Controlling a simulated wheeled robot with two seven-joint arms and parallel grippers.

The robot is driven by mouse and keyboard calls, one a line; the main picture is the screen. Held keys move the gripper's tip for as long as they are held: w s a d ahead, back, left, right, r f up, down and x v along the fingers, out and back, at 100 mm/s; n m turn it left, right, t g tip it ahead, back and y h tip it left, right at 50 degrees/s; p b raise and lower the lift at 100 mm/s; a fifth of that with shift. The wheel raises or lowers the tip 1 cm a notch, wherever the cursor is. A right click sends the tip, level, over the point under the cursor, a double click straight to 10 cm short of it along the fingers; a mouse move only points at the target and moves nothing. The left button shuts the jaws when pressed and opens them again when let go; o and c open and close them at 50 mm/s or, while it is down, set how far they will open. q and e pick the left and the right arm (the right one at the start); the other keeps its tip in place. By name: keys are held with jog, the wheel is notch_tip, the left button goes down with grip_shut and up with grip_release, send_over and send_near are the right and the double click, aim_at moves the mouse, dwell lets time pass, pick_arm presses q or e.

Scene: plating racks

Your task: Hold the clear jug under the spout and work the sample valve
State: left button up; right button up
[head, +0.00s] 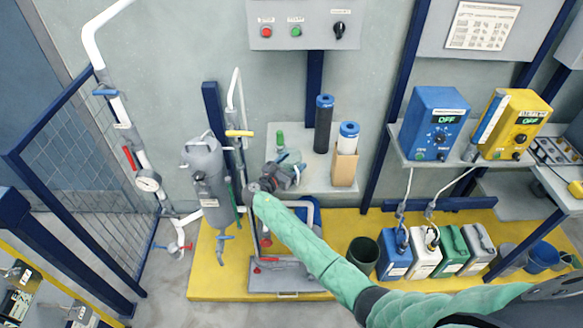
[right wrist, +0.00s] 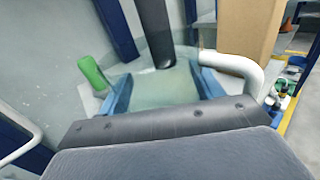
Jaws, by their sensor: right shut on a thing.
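My right gripper (head: 284,176) is at the end of my green-sleeved arm, in front of the small wall shelf. It is shut on the clear jug (head: 290,157), seen as a pale see-through shape just beyond it. In the right wrist view the jug (right wrist: 150,92) lies between the two blue fingers (right wrist: 165,88); its lower part is hidden. A grey filter housing (head: 207,175) stands to the left, apart from the gripper. A blue-handled valve (head: 222,238) hangs at its bottom; I cannot tell which fitting is the sample valve. My left gripper is not in view.
The shelf (head: 318,180) holds a green bottle (head: 280,140), a dark cylinder (head: 323,125) and a brown box (head: 344,168). Several jerrycans (head: 393,262) stand on the yellow platform (head: 345,225) to the right. A red-handled valve (head: 180,246) and mesh fence (head: 85,180) are left.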

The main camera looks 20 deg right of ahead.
pick_arm(q)
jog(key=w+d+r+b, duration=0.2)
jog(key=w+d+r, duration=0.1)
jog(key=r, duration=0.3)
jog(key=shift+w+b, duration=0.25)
jog(key=shift+b, duration=0.1)
pick_arm(e)
notch_tip(320, 180, up, 9)
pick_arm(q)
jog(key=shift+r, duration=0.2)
pick_arm(e)
jog(key=s+a+n+t+y, duration=0.3)
jog(key=s+n+t+y, duration=0.5)
jog(key=s, duration=1.3)
jog(key=n+y, duration=0.3)
jog(key=y, duration=0.4)
jog(key=shift+s+a, duration=0.15)
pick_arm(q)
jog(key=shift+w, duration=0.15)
